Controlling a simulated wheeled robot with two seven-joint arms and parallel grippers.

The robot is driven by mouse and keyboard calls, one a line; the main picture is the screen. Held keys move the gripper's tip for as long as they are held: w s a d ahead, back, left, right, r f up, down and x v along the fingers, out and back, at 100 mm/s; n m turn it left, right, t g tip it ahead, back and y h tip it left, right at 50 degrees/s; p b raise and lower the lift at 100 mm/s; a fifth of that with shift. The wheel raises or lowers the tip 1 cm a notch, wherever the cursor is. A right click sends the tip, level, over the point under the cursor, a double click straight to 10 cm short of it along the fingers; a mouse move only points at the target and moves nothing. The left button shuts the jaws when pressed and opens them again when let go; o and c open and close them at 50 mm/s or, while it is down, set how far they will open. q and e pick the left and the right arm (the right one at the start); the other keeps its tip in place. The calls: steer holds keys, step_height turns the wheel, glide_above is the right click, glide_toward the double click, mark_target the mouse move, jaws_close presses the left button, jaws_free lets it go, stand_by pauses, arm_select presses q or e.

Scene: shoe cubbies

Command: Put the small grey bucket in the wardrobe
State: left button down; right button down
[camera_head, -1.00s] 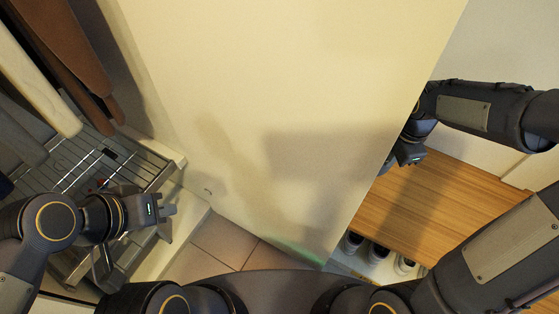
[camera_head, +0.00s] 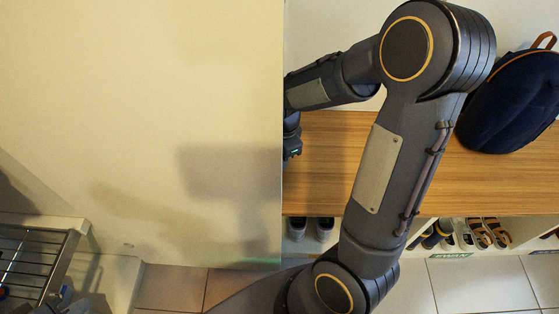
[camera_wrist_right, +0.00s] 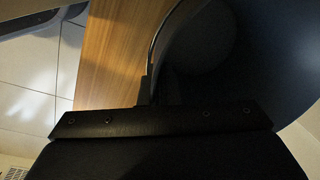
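A dark blue-grey curved body with a thin pale rim, which looks like the small grey bucket (camera_wrist_right: 205,50), fills the right of the right wrist view. My right gripper (camera_wrist_right: 155,95) meets its rim and appears shut on it. In the head view the right hand is mostly hidden behind the tall cream panel (camera_head: 140,110), and the bucket does not show. The panel looks like the wardrobe's side. A wire rack (camera_head: 35,258) from the wardrobe shows at lower left. My left gripper (camera_head: 66,297) is barely in view beside it; its opening is unclear.
A wooden bench (camera_head: 320,180) runs right of the panel, with shoes (camera_head: 320,229) in cubbies beneath. A dark blue backpack (camera_head: 515,100) stands on its right end. Tiled floor (camera_head: 480,285) is clear in front. The panel's edge lies between the bench and the rack.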

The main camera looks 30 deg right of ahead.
steer(key=shift+f+b, duration=0.3)
steer(key=shift+f, duration=1)
steer(key=shift+f, duration=0.2)
steer(key=c, duration=1.7)
jaws_free()
steer(key=shift+r, duration=0.1)
